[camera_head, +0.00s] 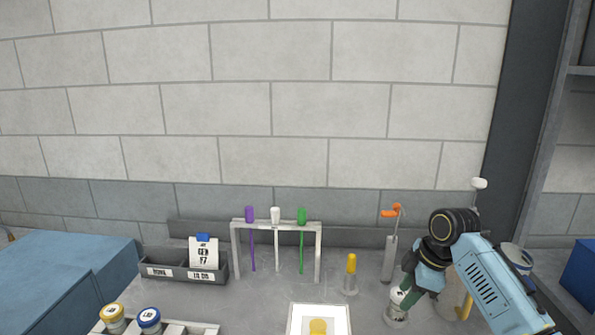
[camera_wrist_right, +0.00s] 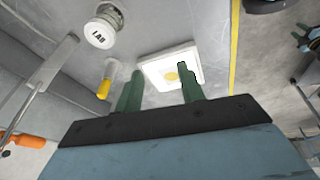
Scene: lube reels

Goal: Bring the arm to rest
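My right arm (camera_head: 490,285) comes in from the lower right in the head view, bent, with its wrist over the right part of the bench. My right gripper (camera_head: 406,288) points down and to the left, close to a small white container (camera_head: 396,306); I cannot tell from the head view whether they touch. In the right wrist view the two green fingers of the gripper (camera_wrist_right: 160,70) stand apart with nothing held between them. A white container with a labelled lid (camera_wrist_right: 103,27) is beyond them, apart from the fingers. My left gripper is out of view.
A rack (camera_head: 235,250) holds purple, white and green-topped rods. A yellow-topped stick (camera_head: 351,264), a grey holder with an orange-handled tool (camera_head: 389,258) and a white square pad (camera_head: 343,318) stand near the gripper. A dark labelled bin (camera_head: 160,271) and lidded jars (camera_head: 148,318) are left.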

